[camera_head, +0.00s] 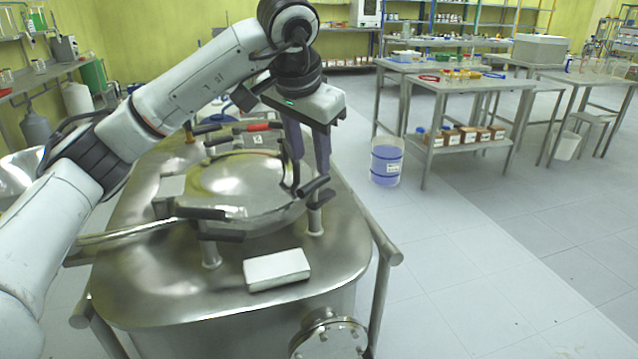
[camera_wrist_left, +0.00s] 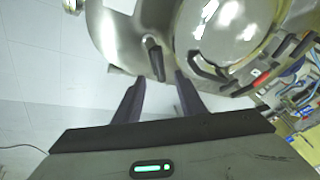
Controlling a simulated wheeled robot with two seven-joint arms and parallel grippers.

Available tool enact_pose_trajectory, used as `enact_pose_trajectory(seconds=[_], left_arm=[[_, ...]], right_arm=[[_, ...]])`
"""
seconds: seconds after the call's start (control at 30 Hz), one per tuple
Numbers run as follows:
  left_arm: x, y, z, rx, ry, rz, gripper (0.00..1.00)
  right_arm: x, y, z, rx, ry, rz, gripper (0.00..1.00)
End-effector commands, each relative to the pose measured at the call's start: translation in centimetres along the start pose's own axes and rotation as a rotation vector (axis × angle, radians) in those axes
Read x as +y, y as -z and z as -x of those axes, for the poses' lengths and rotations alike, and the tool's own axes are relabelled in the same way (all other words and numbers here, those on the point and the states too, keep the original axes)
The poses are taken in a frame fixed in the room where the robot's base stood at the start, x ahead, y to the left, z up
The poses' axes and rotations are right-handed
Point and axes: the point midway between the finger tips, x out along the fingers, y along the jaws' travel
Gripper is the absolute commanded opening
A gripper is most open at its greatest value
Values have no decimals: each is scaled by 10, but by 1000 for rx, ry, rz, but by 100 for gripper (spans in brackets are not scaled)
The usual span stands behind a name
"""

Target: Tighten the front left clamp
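The steel reactor lid (camera_head: 235,178) has several dark-handled clamps around its rim. At the front left of the rim are a dark handle (camera_head: 200,212) and a lower one (camera_head: 222,235). At the right side stands a clamp with a dark handle (camera_head: 322,198) on a steel post. My left gripper (camera_head: 309,165) is above this right-side clamp, fingers pointing down and apart, holding nothing visible. In the left wrist view a dark handle (camera_wrist_left: 153,58) lies just beyond and between the fingertips (camera_wrist_left: 159,76); I cannot tell contact. My right gripper is not in view.
A white box (camera_head: 277,269) lies on the vessel top in front of the lid. A red-handled part (camera_head: 257,127) is at the lid's back. A blue bucket (camera_head: 386,160) stands on the floor beside a steel table (camera_head: 440,92). Floor at right is clear.

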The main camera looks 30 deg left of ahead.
Motion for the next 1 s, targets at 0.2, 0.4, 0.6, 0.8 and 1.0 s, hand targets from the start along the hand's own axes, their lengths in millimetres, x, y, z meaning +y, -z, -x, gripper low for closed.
enact_pose_trajectory(seconds=[0.2,0.4,0.6,0.8,1.0], left_arm=[[0,-2,-38,-7,-1,0,37],[1,-2,-73,-5,-2,0,37],[2,-1,-94,-2,-2,0,37],[2,-1,-98,-1,-3,-1,37],[2,0,-98,-1,-3,-1,28]], right_arm=[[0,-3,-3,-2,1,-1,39],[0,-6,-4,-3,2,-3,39],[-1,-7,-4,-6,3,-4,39],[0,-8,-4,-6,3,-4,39],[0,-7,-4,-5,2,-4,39]])
